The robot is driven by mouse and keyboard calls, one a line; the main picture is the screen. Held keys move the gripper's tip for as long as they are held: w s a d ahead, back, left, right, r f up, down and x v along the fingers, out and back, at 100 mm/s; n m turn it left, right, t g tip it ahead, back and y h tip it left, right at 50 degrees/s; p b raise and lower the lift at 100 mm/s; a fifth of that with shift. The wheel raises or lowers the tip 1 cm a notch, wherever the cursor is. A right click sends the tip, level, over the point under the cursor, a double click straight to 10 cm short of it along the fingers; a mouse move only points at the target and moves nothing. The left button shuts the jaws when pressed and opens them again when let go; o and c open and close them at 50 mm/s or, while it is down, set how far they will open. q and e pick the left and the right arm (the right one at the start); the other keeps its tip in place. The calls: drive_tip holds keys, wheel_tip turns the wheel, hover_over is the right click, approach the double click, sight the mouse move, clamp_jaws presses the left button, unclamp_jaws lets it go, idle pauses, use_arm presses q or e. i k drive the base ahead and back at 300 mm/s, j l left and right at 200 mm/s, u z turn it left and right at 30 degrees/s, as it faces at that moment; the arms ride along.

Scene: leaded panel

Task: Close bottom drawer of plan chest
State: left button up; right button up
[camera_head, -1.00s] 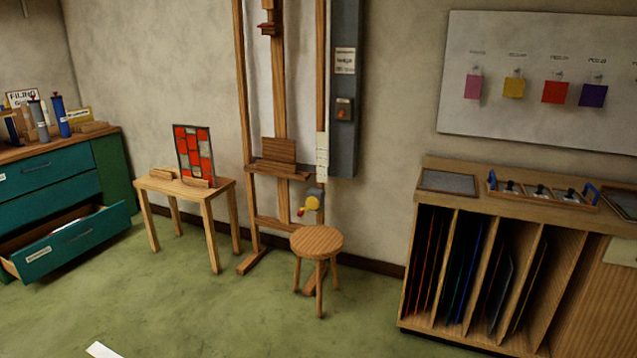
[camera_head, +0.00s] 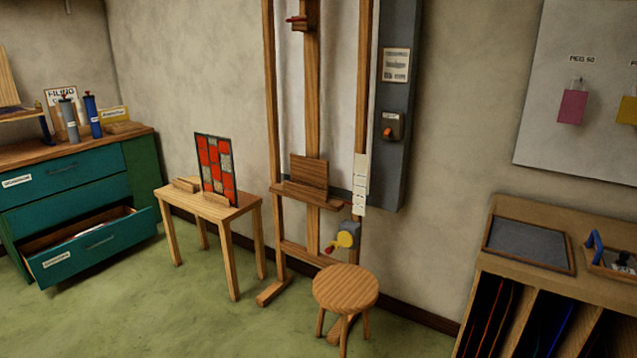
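The plan chest (camera_head: 140,175) is teal with a wooden top and stands at the left against the wall. Its bottom drawer (camera_head: 95,247) is pulled well out, with a pale label and a metal handle on its front. Something white lies inside it. The two drawers above, the middle drawer (camera_head: 68,202) and the top drawer (camera_head: 62,170), are shut. Neither of my grippers is in view.
A small wooden table (camera_head: 228,213) with a red leaded panel (camera_head: 214,165) stands right of the chest. An easel (camera_head: 313,225) and a round stool (camera_head: 345,288) stand farther right. A wooden rack (camera_head: 484,262) is at the right. Green floor (camera_head: 130,310) is clear before the drawer.

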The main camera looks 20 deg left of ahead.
sight(50, 259)
drive_tip(key=i+j+u, duration=0.15)
drive_tip(key=i+u, duration=0.25)
drive_tip(key=i+j+u, duration=0.1)
drive_tip(key=i+u, duration=0.15)
drive_tip(key=u, duration=0.15)
drive_tip(key=i+l+u, duration=0.1)
drive_tip(key=i+u, duration=0.3)
drive_tip(key=i+l+u, duration=0.15)
drive_tip(key=u, duration=0.25)
drive_tip(key=i, duration=0.15)
